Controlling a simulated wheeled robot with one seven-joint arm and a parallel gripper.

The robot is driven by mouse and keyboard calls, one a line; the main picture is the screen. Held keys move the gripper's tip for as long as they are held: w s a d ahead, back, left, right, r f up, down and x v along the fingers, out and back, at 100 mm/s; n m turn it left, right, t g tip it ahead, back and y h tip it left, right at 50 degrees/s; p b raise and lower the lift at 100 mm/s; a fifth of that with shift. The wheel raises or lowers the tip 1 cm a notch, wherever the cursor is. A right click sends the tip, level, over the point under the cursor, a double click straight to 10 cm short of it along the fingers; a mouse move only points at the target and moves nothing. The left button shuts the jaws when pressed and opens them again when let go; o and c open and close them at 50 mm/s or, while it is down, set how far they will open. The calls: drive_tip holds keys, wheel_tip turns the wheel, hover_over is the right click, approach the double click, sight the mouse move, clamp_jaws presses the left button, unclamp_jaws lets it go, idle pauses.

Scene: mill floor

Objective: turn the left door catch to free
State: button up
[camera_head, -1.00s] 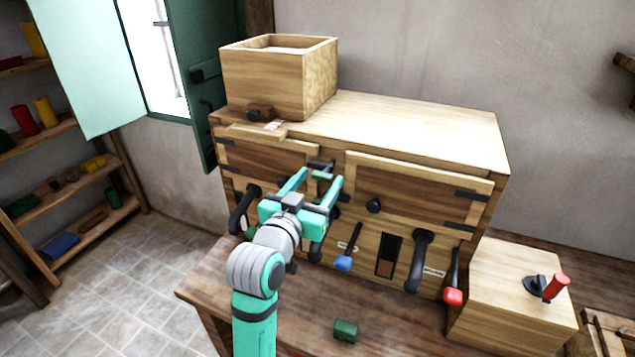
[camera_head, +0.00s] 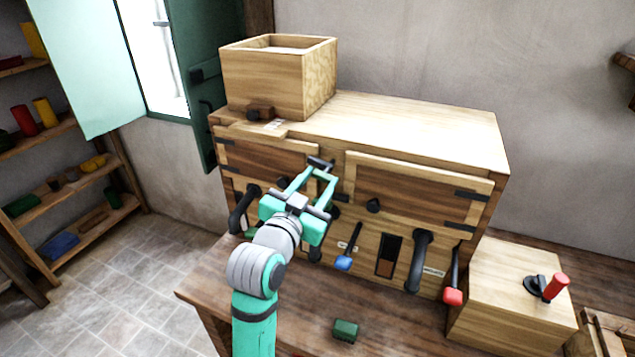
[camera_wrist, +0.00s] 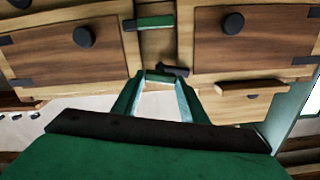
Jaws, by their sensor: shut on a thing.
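The left door catch (camera_head: 320,163) is a small dark bar on the post between the two cabinet doors, at the upper right of the left door (camera_head: 268,157). My gripper (camera_head: 321,173) is shut on it, with both fingertips meeting at its front. In the wrist view, which is upside down, the catch's dark end (camera_wrist: 177,70) shows just beyond my fingertips (camera_wrist: 160,78). The fingers hide part of the catch, so its exact angle is unclear. In the head view its visible dark part slopes slightly down to the right. The left door looks closed.
A second catch with a green bar (camera_wrist: 155,22) sits lower on the post. The right door (camera_head: 410,190) has a dark knob (camera_head: 373,205). A green block (camera_head: 345,330) lies on the bench. An open wooden box (camera_head: 270,85) stands on top.

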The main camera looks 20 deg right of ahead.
drive_tip(key=m, duration=0.5)
drive_tip(key=shift+m, duration=0.3)
drive_tip(key=m, duration=0.5)
drive_tip(key=shift+s+f+m, duration=0.1)
drive_tip(key=shift+f+m, duration=0.05)
drive_tip(key=shift+m, duration=0.15)
drive_tip(key=o, duration=1)
drive_tip(key=shift+o, duration=0.2)
drive_tip(key=v, duration=1)
drive_tip(key=shift+s+a, duration=0.2)
drive_tip(key=shift+s, duration=0.15)
